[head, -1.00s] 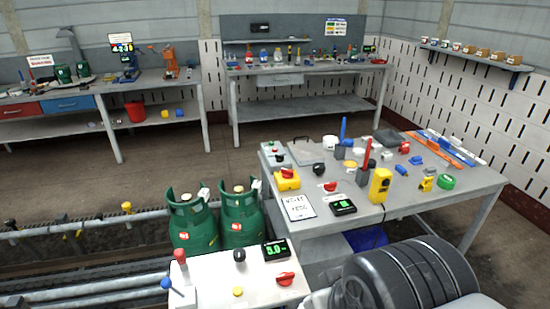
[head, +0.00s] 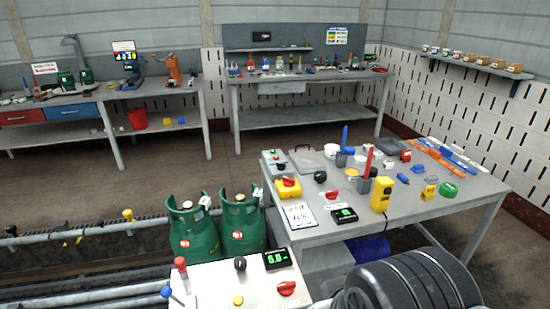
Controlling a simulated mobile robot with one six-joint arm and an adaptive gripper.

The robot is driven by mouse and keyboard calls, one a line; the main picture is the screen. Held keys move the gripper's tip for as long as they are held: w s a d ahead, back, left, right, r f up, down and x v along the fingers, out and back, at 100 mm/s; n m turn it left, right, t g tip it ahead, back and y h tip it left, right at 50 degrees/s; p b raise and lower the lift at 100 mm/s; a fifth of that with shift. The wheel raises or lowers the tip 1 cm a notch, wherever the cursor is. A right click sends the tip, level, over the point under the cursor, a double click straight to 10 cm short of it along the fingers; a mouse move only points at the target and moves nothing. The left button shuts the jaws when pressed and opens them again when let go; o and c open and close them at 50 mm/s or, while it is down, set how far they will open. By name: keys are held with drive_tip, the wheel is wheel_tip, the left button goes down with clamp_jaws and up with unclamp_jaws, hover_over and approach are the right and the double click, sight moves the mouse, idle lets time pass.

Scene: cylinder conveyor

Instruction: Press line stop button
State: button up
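A white control panel (head: 215,281) stands at the bottom centre of the head view, in front of two green gas cylinders. On it are a red round-topped knob (head: 180,264) at the left, a black knob (head: 240,264), a small yellow button (head: 238,300) and a red turn-type switch (head: 287,288). A black display with green digits (head: 277,259) sits at its back right corner. No label I can read shows which control is the line stop button. A blue-ended lever (head: 167,291) is at the panel's left edge. My gripper is not in view.
Two green gas cylinders (head: 242,226) stand behind the panel beside the conveyor rails (head: 80,290). A grey worktable (head: 460,205) at the right holds a yellow box with a red knob (head: 288,187) and many tools. Open floor (head: 160,175) lies behind the cylinders.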

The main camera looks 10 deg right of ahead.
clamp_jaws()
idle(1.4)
